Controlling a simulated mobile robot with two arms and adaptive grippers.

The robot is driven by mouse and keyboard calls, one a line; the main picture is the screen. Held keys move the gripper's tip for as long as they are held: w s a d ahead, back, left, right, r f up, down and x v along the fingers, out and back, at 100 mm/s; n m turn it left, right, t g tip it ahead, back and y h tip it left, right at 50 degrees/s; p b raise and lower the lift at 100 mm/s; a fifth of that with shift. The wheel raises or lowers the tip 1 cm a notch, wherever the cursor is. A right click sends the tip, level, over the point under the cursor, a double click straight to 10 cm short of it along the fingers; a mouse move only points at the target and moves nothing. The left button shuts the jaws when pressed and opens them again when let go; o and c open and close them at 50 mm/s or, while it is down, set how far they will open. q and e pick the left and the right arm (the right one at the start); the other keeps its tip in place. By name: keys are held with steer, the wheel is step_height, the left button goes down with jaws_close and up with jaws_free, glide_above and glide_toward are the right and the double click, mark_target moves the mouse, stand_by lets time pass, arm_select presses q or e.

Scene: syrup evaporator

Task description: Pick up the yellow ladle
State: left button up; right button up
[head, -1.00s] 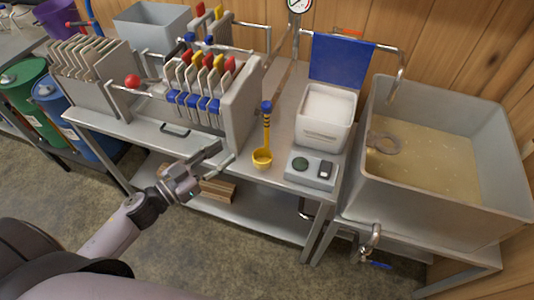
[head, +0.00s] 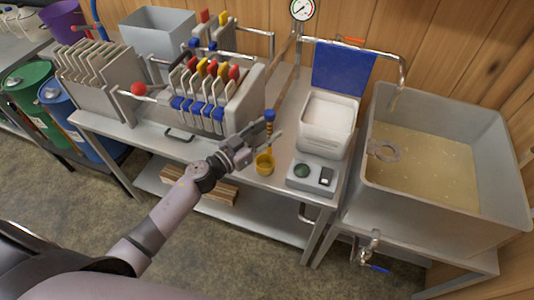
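The yellow ladle (head: 265,164) lies on the steel table, its bowl near the front edge and its blue-tipped handle pointing to the back. My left gripper (head: 262,138) is at the ladle's handle, with its fingers apart. I cannot tell whether the fingers touch the handle. My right gripper is not in view.
A filter press (head: 240,105) with several plates stands left of the ladle. A white container (head: 326,122) and a small grey scale (head: 311,175) stand to its right. A large steel basin (head: 450,205) of amber liquid is further right.

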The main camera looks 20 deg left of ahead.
arm_select(q)
steer(key=shift+w+d, duration=0.35)
steer(key=shift+w, duration=0.2)
steer(key=shift+s+a, duration=0.1)
steer(key=shift+c, duration=0.5)
jaws_close()
